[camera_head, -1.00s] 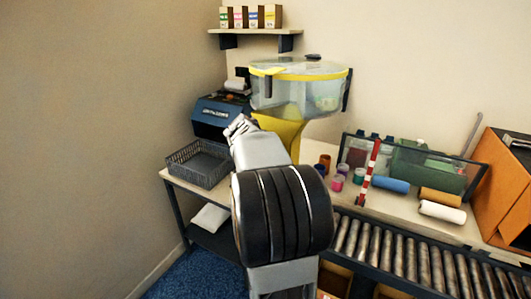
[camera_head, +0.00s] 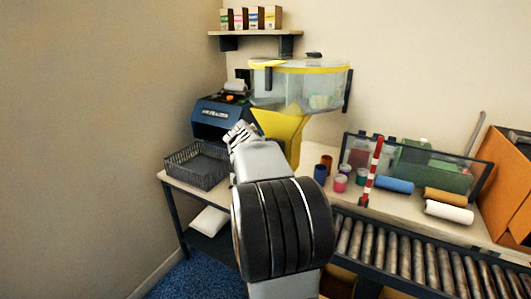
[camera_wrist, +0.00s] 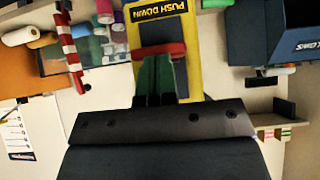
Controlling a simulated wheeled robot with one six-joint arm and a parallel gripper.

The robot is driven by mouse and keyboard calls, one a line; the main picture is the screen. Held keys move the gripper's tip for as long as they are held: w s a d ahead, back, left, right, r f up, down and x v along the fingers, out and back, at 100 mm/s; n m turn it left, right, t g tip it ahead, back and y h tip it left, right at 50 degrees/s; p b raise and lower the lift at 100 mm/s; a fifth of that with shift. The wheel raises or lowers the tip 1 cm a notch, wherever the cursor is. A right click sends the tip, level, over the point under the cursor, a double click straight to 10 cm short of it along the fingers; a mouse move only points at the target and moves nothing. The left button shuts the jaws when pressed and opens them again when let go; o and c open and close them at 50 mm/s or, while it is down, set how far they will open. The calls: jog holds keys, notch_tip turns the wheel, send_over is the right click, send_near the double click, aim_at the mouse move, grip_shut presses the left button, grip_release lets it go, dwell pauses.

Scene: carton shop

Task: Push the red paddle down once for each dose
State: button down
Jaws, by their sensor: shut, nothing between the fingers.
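The red paddle (camera_wrist: 174,50) shows in the wrist view as a red bar on the yellow dispenser front (camera_wrist: 190,70), near a "PUSH DOWN" label (camera_wrist: 158,10). My gripper (camera_wrist: 155,62) is shut and empty, its fingertips right at the paddle's edge. I cannot tell whether they touch it. In the head view the dispenser has a clear hopper (camera_head: 300,90) with a yellow rim above a yellow body (camera_head: 281,126). My gripper (camera_head: 240,134) is in front of it there, and the paddle is hidden behind my arm.
A blue printer-like machine (camera_head: 213,113) and a dark basket (camera_head: 195,165) stand left of the dispenser. Right of it are small coloured cups (camera_head: 340,183), a red-and-white striped post (camera_head: 372,172) and rolls (camera_head: 395,185). A roller conveyor (camera_head: 410,260) runs in front.

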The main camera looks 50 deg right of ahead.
jog(key=shift+f, duration=0.15)
jog(key=d+r+p+v, duration=0.1)
jog(key=d+r+v, duration=0.1)
jog(key=v, duration=1.1)
jog(key=shift+w, duration=0.2)
jog(key=shift+d+r, duration=0.1)
jog(key=shift+r, duration=0.05)
dwell(0.4)
